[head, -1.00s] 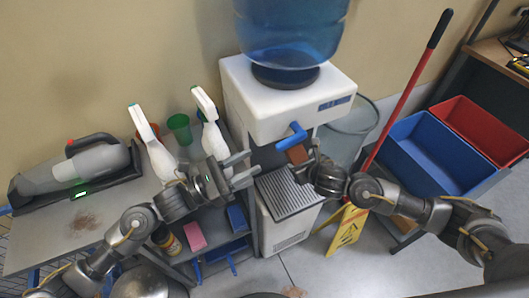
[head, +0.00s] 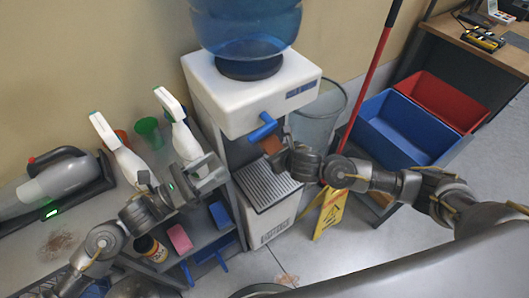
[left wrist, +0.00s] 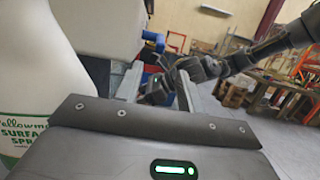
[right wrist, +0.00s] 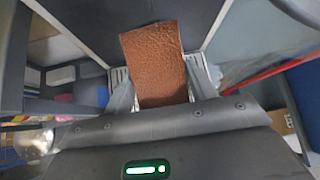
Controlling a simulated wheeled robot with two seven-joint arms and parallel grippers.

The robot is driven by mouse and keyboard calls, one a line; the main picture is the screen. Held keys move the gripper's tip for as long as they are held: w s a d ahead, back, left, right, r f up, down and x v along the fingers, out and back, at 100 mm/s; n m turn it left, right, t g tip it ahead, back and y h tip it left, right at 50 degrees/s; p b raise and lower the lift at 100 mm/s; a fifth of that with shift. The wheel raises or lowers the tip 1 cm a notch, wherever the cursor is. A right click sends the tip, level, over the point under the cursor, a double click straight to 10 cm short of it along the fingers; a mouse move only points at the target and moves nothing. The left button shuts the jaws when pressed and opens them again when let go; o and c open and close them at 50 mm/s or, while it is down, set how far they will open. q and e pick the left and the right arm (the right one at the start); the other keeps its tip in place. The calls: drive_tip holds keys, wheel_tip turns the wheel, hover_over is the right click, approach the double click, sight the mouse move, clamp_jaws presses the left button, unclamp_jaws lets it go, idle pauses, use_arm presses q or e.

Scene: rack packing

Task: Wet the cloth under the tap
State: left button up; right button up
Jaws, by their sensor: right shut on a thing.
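The brown cloth (head: 271,144) is just below the blue tap (head: 262,128) of the water dispenser (head: 240,98). My right gripper (head: 279,157) is shut on the cloth. In the right wrist view the cloth (right wrist: 155,60) stands out between the two fingers, with its textured face showing. Whether the cloth touches the tap, I cannot tell, and I can make out no water stream. My left gripper (head: 208,172) is open and empty, left of the dispenser and in front of the spray bottles. Its spread fingers (left wrist: 158,88) show in the left wrist view.
Two white spray bottles (head: 118,150) (head: 180,128) and a green cup (head: 149,132) stand on the cart beside a handheld vacuum (head: 60,180). Blue (head: 400,130) and red (head: 440,98) bins are at the right. A yellow floor sign (head: 331,212) stands right of the dispenser.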

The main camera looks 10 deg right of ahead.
use_arm(q)
drive_tip(key=shift+o, duration=0.4)
drive_tip(key=n+t+y, duration=0.5)
drive_tip(key=n+t, duration=0.2)
drive_tip(key=n, duration=1.7)
approach(262, 128)
drive_tip(key=x, duration=0.6)
drive_tip(key=f+x, duration=0.1)
drive_tip(key=x, duration=0.3)
drive_tip(key=shift+w, duration=0.3)
drive_tip(key=shift+a, duration=0.1)
clamp_jaws()
